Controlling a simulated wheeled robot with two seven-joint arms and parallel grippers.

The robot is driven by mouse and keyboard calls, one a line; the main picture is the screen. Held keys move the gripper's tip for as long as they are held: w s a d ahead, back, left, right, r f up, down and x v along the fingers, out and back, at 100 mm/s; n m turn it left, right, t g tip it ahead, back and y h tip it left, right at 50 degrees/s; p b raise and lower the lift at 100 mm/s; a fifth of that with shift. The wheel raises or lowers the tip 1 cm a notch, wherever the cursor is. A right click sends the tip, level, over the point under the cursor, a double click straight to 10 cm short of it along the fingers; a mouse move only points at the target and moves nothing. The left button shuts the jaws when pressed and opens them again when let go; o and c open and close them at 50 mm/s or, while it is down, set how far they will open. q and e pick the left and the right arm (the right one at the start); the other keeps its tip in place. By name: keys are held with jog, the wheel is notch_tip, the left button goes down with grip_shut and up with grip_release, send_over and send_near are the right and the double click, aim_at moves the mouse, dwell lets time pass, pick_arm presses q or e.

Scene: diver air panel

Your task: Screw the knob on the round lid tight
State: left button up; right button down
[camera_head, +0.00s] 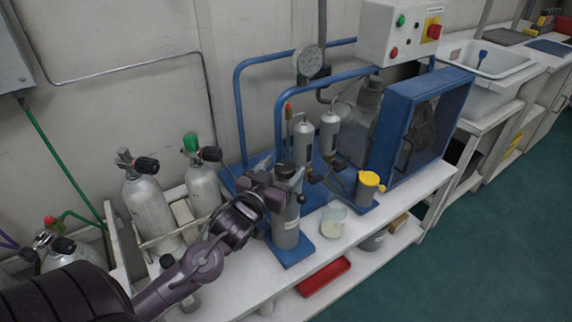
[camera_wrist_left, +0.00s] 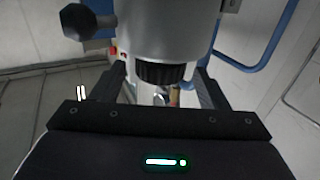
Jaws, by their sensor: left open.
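A grey cylinder (camera_head: 286,234) stands upright on a blue base plate at the front of the bench. My left gripper (camera_head: 275,190) is at its upper part, in front of it, and hides some of it. In the left wrist view, a black ribbed knob (camera_wrist_left: 161,73) sits on a round grey body (camera_wrist_left: 165,35), which I take to be the lid. My open left fingers (camera_wrist_left: 160,88) stand on either side of the knob, with gaps visible. A second black knob (camera_wrist_left: 76,21) sticks out to the side. My right gripper is not in view.
A grey pot with a yellow top (camera_head: 371,180) stands to the right. Gas cylinders (camera_head: 148,205) stand to the left. Blue tube rails (camera_head: 238,110) and a gauge (camera_head: 309,62) are behind. A red tray (camera_head: 324,275) lies on the lower shelf.

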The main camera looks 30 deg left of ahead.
pick_arm(q)
jog(key=shift+w, duration=1.1)
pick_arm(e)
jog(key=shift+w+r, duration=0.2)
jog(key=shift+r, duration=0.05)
pick_arm(q)
jog(key=c, duration=1)
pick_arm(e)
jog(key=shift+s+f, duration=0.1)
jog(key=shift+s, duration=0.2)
